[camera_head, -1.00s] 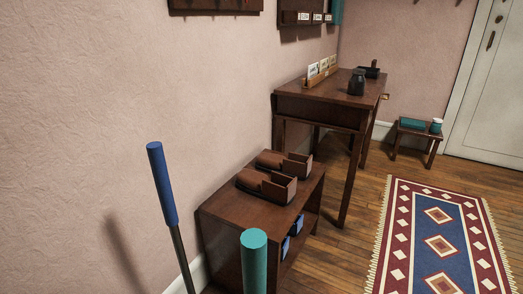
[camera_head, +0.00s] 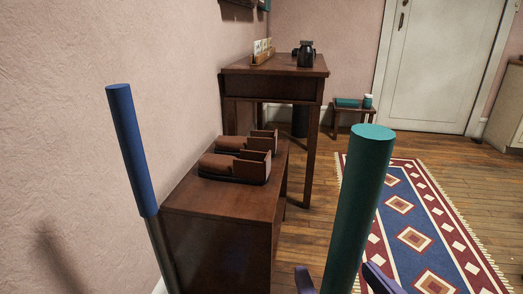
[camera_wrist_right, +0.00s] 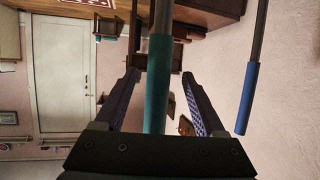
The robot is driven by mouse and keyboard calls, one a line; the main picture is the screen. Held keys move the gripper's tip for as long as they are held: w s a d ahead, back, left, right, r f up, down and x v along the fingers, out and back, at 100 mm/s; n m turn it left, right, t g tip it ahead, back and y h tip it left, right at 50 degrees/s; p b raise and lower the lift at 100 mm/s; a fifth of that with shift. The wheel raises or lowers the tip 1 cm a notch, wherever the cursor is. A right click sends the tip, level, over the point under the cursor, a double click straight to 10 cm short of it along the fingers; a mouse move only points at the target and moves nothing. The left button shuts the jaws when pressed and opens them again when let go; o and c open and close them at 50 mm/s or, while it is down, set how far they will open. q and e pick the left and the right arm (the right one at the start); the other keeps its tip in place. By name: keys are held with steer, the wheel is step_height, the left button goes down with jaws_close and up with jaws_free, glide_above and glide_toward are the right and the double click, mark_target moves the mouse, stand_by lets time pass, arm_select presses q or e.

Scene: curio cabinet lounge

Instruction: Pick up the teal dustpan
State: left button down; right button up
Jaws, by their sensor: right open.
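The teal dustpan shows only as its upright teal handle (camera_head: 360,205), in the near right-middle of the head view; its pan is out of view. My right gripper (camera_head: 342,281) is at the bottom of the head view, its dark fingers on either side of the handle. In the right wrist view the gripper (camera_wrist_right: 159,76) is open. The teal handle (camera_wrist_right: 157,85) runs between its fingers with a gap on each side. My left gripper is not in view.
A blue handle (camera_head: 128,150) on a metal pole stands at the left near the wall. A low brown cabinet (camera_head: 215,225) with wooden holders is behind. A taller brown table (camera_head: 275,85) stands beyond it. A patterned rug (camera_head: 415,225) lies on open floor at the right.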

steer(key=b+x, duration=0.1)
steer(key=x, duration=0.3)
steer(key=shift+w+d+f, duration=0.1)
steer(key=shift+w+f, duration=0.05)
steer(key=shift+w, duration=0.2)
jaws_close()
stand_by(1.1)
